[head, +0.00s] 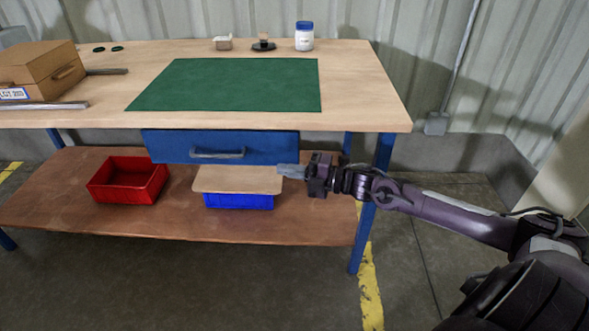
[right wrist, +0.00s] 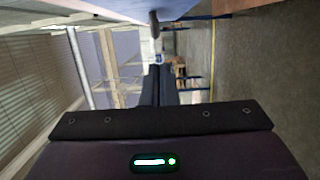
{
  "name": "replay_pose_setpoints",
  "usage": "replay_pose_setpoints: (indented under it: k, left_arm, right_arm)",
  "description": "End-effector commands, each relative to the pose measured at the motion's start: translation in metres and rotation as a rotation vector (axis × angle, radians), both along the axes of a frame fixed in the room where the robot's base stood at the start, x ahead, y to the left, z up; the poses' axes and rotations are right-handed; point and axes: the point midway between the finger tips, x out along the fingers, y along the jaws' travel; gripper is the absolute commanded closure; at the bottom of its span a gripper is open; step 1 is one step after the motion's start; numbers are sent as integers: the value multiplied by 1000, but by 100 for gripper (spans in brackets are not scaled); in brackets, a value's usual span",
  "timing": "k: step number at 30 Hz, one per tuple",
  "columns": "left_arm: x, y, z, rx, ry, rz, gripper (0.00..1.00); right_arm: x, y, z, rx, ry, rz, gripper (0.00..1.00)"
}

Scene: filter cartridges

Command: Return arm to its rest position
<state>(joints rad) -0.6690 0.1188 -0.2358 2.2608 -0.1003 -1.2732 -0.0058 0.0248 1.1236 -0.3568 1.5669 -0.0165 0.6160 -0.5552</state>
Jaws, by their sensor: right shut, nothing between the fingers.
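My right gripper (head: 291,171) is shut and empty in the head view. It is in front of the workbench, below and to the right of the handle (head: 218,153) of the blue drawer (head: 272,146). The drawer hangs under the tabletop and looks closed. In the right wrist view my right gripper's dark fingers (right wrist: 160,86) are together with nothing between them. My right arm reaches in from the right edge of the head view. My left gripper is not in view.
The workbench top (head: 360,90) bears a green mat (head: 235,85), a cardboard box (head: 45,75) and a white jar (head: 304,38). On the lower shelf (head: 130,215) are a red bin (head: 128,182) and a blue bin (head: 238,201) with a board (head: 238,180) over it. Floor to the right is clear.

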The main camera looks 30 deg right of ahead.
Motion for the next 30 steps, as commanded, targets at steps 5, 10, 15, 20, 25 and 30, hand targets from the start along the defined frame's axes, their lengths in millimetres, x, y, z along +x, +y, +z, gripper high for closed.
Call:
replay_pose_setpoints:
  k: [5, 10, 15, 20, 25, 30]
  left_arm:
    - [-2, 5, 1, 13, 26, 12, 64]
    - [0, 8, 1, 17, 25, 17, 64]
    - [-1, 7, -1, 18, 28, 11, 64]
    - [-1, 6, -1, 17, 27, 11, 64]
    - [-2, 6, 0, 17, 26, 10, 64]
    - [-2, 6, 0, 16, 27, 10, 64]
  right_arm:
    - [-11, -9, 0, -1, 1, 0, 100]
    - [-13, -11, 0, 0, 0, 1, 100]
    - [-14, -3, -10, 23, 30, -19, 100]
    - [-23, 37, -62, 154, 222, -155, 100]
    - [-60, 95, -132, 352, 569, -405, 100]
    - [-122, 144, -179, 515, 932, -668, 100]
